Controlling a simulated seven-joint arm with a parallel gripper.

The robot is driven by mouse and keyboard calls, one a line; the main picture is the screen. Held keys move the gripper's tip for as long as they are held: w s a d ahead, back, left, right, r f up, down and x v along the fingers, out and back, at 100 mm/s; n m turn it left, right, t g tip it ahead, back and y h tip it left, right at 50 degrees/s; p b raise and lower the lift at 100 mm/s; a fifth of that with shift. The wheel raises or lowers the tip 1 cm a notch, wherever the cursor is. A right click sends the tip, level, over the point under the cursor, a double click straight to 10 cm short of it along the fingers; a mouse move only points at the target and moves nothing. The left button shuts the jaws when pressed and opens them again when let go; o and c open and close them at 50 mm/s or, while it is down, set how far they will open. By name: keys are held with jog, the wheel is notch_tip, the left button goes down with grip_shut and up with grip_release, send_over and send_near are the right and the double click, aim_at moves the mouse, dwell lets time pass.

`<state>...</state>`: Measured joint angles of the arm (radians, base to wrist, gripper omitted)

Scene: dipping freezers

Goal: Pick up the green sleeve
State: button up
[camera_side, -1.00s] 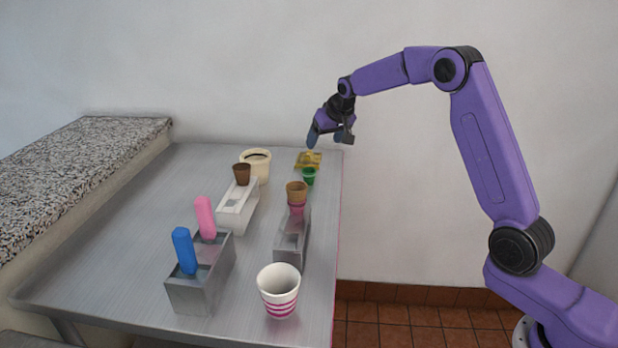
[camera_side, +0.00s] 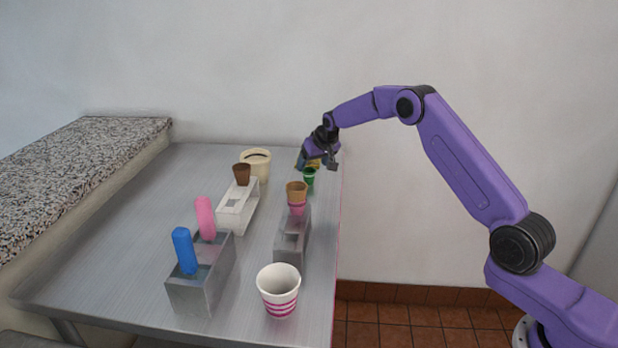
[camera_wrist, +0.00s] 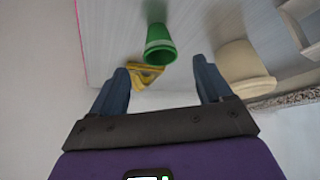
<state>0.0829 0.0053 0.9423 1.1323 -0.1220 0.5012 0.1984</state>
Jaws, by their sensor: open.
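The green sleeve (camera_side: 309,176) is a small green cup shape standing near the far right edge of the steel table. In the wrist view the green sleeve (camera_wrist: 160,43) shows its open rim, ahead of the gap between my fingers. My gripper (camera_side: 318,166) is open and empty, just behind and above the sleeve in the side view. In the wrist view both blue fingers of my gripper (camera_wrist: 163,80) are spread apart, with the sleeve beyond their tips and not touched.
A yellow item (camera_wrist: 145,75) lies beside the sleeve. A cream tub (camera_side: 256,163) stands to its left. A brown cone in a pink sleeve (camera_side: 297,196) sits in a grey holder (camera_side: 290,245) nearer the camera. A white holder (camera_side: 238,205) and striped cup (camera_side: 279,289) are also on the table.

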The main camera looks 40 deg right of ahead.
aim_at(310, 185)
jog(key=shift+x, duration=2.15)
jog(key=c, duration=1.1)
